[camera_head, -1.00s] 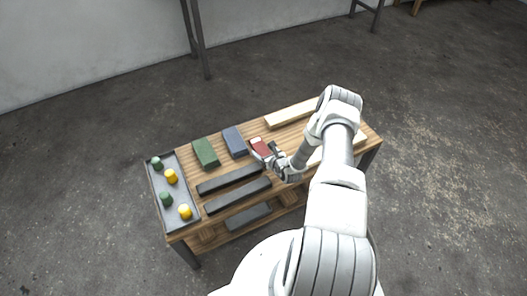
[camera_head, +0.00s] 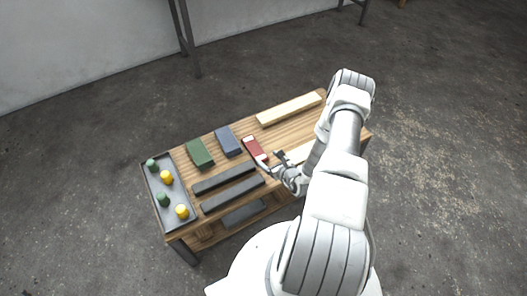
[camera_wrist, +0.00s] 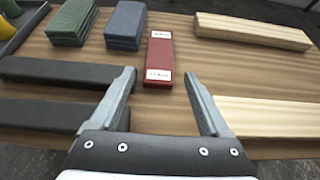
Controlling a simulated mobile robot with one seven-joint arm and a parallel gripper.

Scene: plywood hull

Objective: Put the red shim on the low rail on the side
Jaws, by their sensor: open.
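The red shim (camera_head: 255,148) is a flat bar with white labelled ends, lying on the wooden bench top. It also shows in the wrist view (camera_wrist: 159,58), lengthwise ahead of me. My gripper (camera_head: 271,162) is open and empty at the near end of the shim. In the wrist view my gripper (camera_wrist: 160,78) has its fingers apart, with the shim's near end between the tips in the picture; I cannot tell their height above it. Two dark rails lie on the bench top, an upper one (camera_head: 224,178) and a nearer one (camera_head: 232,195). A lower dark piece (camera_head: 243,214) shows at the bench's front side.
A green stack (camera_head: 200,153) and a blue stack (camera_head: 228,141) stand left of the shim. A grey tray (camera_head: 174,211) with green and yellow pegs is at the left end. A pale wooden bar (camera_head: 289,109) lies at the back, another (camera_wrist: 265,117) right of my gripper.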

